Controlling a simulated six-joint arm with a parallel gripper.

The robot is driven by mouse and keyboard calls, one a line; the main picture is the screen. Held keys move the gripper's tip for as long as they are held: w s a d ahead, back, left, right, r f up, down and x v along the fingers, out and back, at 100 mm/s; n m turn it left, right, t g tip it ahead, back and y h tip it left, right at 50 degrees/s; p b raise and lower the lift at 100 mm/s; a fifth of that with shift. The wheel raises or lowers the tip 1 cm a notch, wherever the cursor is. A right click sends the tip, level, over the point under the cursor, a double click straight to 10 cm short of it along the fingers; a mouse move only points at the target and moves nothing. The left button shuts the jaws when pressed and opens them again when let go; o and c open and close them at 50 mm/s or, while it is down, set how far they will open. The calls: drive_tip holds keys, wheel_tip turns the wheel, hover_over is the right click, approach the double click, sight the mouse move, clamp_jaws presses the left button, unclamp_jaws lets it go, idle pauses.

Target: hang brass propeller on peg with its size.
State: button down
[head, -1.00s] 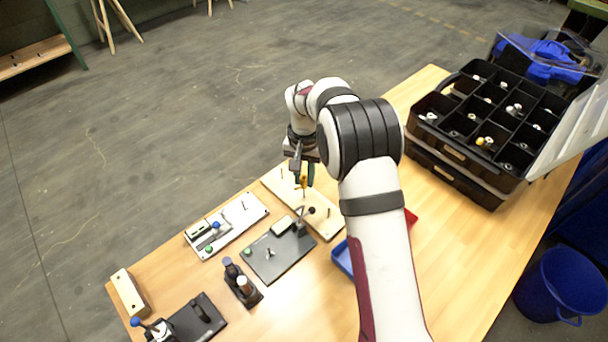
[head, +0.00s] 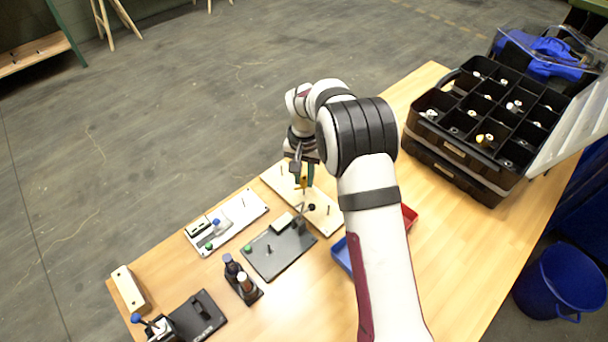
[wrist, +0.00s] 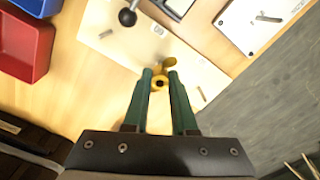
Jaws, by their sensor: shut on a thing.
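My gripper (head: 303,184) is shut on the brass propeller (wrist: 169,63), which shows yellow with a dark centre hole between the green fingertips (wrist: 160,78) in the wrist view. In the head view the propeller is a small yellow patch, partly hidden by the fingers. It is over the pale peg board (wrist: 190,56); I cannot tell whether it touches a peg. One grey peg (wrist: 202,93) stands right of the fingers in the wrist view, and another peg (wrist: 106,34) stands at upper left. The board (head: 325,220) also shows in the head view.
A black ball knob (wrist: 127,17) is near the board's edge. A dark plate (head: 277,260) and a white plate (head: 240,222) with fittings lie beside the board. Red (wrist: 25,40) and blue bins are close by. A black compartment case (head: 455,160) stands at right.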

sight(304, 185)
drive_tip(key=shift+f, duration=0.4)
drive_tip(key=shift+f, duration=0.3)
drive_tip(key=shift+f, duration=0.15)
drive_tip(key=shift+f, duration=0.5)
drive_tip(key=shift+f, duration=0.2)
idle(0.4)
drive_tip(key=shift+f, duration=0.2)
drive_tip(key=c, duration=0.6)
unclamp_jaws()
drive_tip(key=shift+c, duration=0.2)
